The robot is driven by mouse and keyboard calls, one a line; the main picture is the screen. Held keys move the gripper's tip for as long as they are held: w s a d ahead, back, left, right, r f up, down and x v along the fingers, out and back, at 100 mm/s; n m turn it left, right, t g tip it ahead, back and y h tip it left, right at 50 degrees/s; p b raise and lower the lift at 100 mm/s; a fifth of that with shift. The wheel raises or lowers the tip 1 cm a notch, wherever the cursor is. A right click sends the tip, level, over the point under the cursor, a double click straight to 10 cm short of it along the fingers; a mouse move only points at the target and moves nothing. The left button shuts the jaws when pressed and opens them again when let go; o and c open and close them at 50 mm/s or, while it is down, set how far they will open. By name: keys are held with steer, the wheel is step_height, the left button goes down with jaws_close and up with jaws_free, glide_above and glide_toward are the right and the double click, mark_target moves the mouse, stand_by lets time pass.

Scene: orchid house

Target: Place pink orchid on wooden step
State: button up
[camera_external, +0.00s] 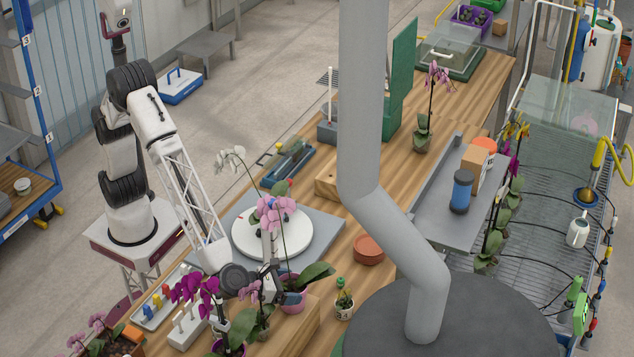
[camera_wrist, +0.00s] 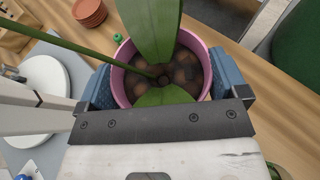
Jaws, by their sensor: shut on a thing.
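My gripper (camera_external: 268,287) is shut around the pink pot (camera_external: 293,299) of an orchid. The wrist view shows the pot (camera_wrist: 116,88) between my two blue-padded fingers (camera_wrist: 160,95), with bark, broad green leaves and one stem leaning to the upper left. Pink blooms (camera_external: 275,212) and white blooms (camera_external: 232,158) appear above the pot; overlapping stems leave it unclear which belong to it. A raised wooden step (camera_external: 302,325) is at the near edge of the table, beside and below the pot. Whether the pot touches it cannot be told.
Magenta orchids (camera_external: 197,290) crowd my gripper on the left. A small cactus pot (camera_external: 344,303) stands to the right, and terracotta saucers (camera_external: 368,249) lie beyond. A white turntable (camera_external: 272,233) is behind. A large grey pipe (camera_external: 400,240) stands in the foreground.

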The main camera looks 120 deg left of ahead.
steer(key=o, duration=0.8)
steer(key=shift+f, duration=0.15)
steer(key=shift+r, duration=0.2)
steer(key=v, duration=1.2)
stand_by(0.3)
